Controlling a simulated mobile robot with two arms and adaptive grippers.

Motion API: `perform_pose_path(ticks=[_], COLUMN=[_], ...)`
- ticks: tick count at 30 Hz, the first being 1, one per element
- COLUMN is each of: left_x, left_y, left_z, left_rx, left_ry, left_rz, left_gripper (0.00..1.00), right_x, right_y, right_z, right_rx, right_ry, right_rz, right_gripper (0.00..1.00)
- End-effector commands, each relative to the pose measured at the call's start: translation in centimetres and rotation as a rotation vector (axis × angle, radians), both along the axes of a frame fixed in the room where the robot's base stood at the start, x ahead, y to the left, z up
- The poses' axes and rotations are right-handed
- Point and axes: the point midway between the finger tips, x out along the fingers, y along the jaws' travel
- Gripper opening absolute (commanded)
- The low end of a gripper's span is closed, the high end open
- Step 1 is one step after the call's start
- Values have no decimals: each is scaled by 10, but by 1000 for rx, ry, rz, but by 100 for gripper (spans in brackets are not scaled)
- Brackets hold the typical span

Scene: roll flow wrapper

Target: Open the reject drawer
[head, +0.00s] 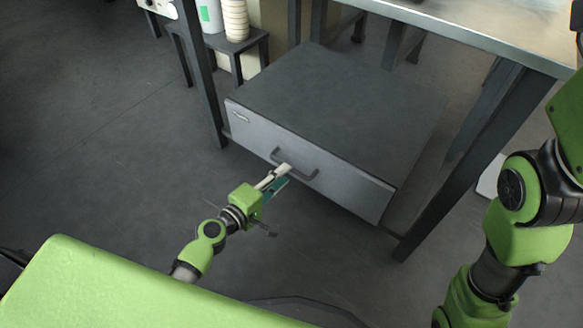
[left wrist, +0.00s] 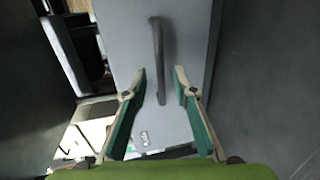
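The reject drawer (head: 310,165) is a grey box under the metal table, with a light front panel and a small label at its left end. Its dark bar handle (head: 298,168) is on the front panel. My left gripper (head: 282,174) is at the handle in the head view. In the left wrist view the handle (left wrist: 158,62) stands between the lines of the two open fingers (left wrist: 160,78), with a gap on both sides. No finger is seen pressed on it. The right gripper is out of view; only my right arm shows.
The metal table (head: 480,28) stands over the drawer, with dark legs (head: 455,150) on both sides. A small stand with a stack of cream-coloured rings (head: 235,20) is at the back left. The floor (head: 110,130) in front and to the left is clear.

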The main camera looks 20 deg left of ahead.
Motion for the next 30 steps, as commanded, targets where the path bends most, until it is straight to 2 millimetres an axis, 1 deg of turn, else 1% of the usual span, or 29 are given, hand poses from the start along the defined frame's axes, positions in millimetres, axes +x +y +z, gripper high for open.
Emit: perform_pose_path(ticks=[1,3,6,9,13,20,21,23,24,30], left_x=[11,22,33,41,46,46,46,46,46,46], left_y=[-3,-8,-12,-15,-17,-17,-17,-17,-17,-17], left_z=[-2,-5,-9,-10,-11,-11,-11,-11,-11,-11], left_rx=[0,-3,-1,-1,0,0,0,0,0,0], left_ry=[-2,-1,0,0,0,1,1,1,1,1], left_rz=[1,0,0,0,0,0,0,0,0,0], left_gripper=[26,26,26,26,26,26,21,5,0,0], right_x=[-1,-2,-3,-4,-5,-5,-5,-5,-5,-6], right_y=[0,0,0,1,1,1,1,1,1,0], right_z=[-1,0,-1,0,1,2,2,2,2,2], right_rx=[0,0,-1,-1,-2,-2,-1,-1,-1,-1], right_ry=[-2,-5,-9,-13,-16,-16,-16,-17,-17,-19], right_rz=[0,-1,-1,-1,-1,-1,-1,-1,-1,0], right_gripper=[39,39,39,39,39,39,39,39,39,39])
